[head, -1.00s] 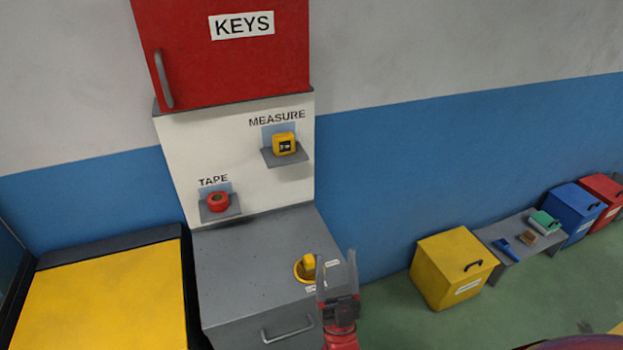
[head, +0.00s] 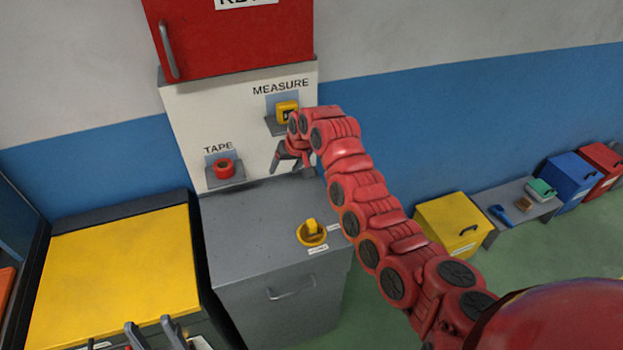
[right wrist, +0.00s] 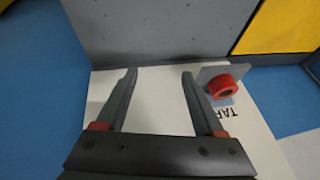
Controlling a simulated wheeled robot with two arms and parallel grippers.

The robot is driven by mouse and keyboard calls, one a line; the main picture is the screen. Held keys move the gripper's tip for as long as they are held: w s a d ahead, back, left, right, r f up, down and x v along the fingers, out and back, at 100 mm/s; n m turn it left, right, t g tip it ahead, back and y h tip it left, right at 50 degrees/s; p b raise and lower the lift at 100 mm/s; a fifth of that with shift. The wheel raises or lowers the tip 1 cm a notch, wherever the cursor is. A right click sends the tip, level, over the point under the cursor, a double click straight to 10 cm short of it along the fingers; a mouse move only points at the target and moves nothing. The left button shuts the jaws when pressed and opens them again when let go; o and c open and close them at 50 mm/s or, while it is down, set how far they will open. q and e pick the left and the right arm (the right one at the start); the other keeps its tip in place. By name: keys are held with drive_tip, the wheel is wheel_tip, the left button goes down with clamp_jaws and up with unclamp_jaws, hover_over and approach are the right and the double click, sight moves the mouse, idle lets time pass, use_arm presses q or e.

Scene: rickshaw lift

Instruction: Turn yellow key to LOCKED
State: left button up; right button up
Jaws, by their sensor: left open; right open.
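The yellow key (head: 311,227) stands on a round yellow base on top of the grey cabinet (head: 255,225), near its front right corner. Small white labels (head: 318,249) lie beside the base, too small to read. My right gripper (head: 287,162) is open and empty, near the white back panel, behind and above the key and apart from it. In the right wrist view its open fingers (right wrist: 158,76) show with nothing between them; the key is not in that view. My left gripper (head: 154,328) is open at the bottom left, in front of the yellow-topped box.
A red tape roll (head: 224,168) and a yellow tape measure (head: 286,112) sit on small panel shelves close to my right gripper. A red key cabinet (head: 235,40) hangs above. The yellow-topped box (head: 115,270) stands left. Coloured bins and a low bench stand right.

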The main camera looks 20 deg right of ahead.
drive_tip(key=s+d+r+g+h, duration=0.25)
drive_tip(key=s+d+g, duration=0.2)
drive_tip(key=s, duration=0.55)
hover_over(311, 223)
drive_tip(key=shift+n, duration=0.4)
wheel_tip(311, 223, down, 11)
drive_tip(key=shift+f+b, duration=0.15)
drive_tip(key=shift+b, duration=0.3)
drive_tip(key=shift+d+f+p, duration=0.2)
drive_tip(key=shift+f+p, duration=0.1)
drive_tip(key=shift+p, duration=0.1)
wheel_tip(311, 223, down, 4)
drive_tip(key=shift+r+p, duration=0.2)
drive_tip(key=shift+p, duration=0.55)
drive_tip(key=shift+a+f, duration=0.1)
drive_tip(key=shift+f, duration=0.75)
clamp_jaws()
